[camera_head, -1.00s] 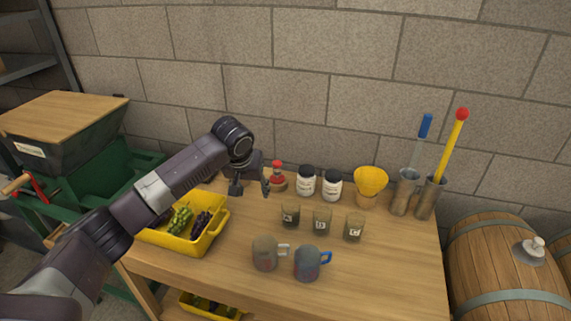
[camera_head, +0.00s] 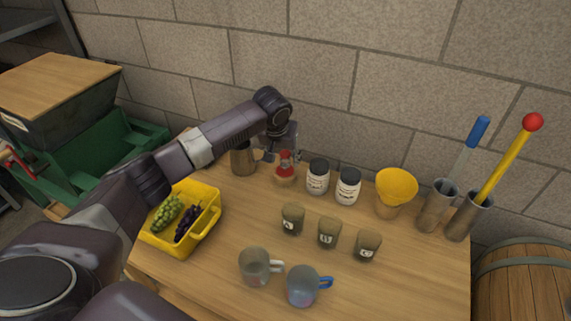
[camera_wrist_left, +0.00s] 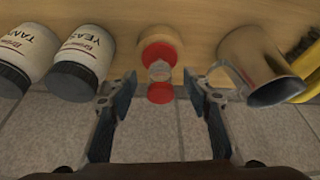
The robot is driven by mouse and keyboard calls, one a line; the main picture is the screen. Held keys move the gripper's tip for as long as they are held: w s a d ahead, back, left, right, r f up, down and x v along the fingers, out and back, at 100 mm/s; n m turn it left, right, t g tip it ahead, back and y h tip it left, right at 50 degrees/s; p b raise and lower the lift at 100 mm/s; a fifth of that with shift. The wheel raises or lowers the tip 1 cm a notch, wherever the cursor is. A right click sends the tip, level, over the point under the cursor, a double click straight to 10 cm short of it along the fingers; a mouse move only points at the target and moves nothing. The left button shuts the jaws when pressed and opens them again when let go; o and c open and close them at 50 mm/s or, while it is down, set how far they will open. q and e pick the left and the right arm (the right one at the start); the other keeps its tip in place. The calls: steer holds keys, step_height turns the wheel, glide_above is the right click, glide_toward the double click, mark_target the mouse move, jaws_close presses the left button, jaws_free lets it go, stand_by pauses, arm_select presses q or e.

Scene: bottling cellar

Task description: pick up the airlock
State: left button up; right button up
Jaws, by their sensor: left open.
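The airlock (camera_head: 285,170) stands upright near the back of the wooden table, with a red cap, a clear middle and a tan base. It also shows in the left wrist view (camera_wrist_left: 159,72), where its red cap lies between my finger pads. My left gripper (camera_head: 283,156) is open at the airlock's top. In the left wrist view its fingers (camera_wrist_left: 160,84) stand apart on both sides of the cap, with a gap on each side. My right gripper is not in view.
A metal jug (camera_head: 243,160) stands close left of the airlock. Two white jars with black lids (camera_head: 318,178) (camera_head: 347,187) stand close right. A yellow funnel (camera_head: 396,186), several small glasses (camera_head: 292,219), two mugs (camera_head: 255,266) (camera_head: 303,287) and a yellow grape crate (camera_head: 208,236) share the table (camera_head: 405,285).

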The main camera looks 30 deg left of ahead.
arm_select(q)
steer(key=x, duration=0.2)
steer(key=shift+w+f, duration=0.15)
steer(key=shift+f, duration=0.1)
steer(key=shift+w+a+f, duration=0.1)
steer(key=shift+w+f, duration=0.05)
steer(key=shift+f, duration=0.2)
steer(key=c, duration=0.6)
steer(key=shift+r, duration=0.1)
jaws_close()
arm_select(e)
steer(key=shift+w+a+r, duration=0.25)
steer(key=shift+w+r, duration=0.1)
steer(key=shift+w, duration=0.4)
